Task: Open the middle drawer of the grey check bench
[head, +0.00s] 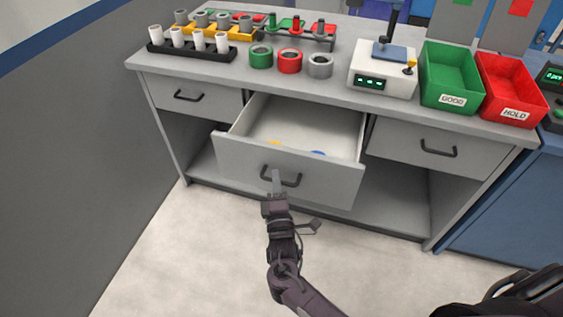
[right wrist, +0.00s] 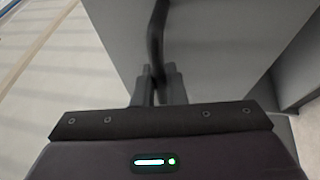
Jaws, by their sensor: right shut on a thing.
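The grey check bench (head: 328,86) stands across the head view with three drawers side by side. The middle drawer (head: 327,178) is pulled well out, and its pale inside shows. Its dark bar handle (head: 292,182) sits on the front panel. My right gripper (head: 277,178) is at this handle, with its fingers shut on it. In the right wrist view the fingers (right wrist: 159,88) close around the dark handle (right wrist: 156,45) in front of the grey drawer front. My left gripper is not in view.
The left drawer (head: 200,98) and right drawer (head: 430,143) are shut. A yellow item (head: 274,144) and a blue item (head: 318,153) lie partly hidden in the open drawer. Pipe racks, coloured rings, a white device (head: 383,72), a green bin (head: 450,80) and a red bin (head: 510,92) stand on top. Floor in front is clear.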

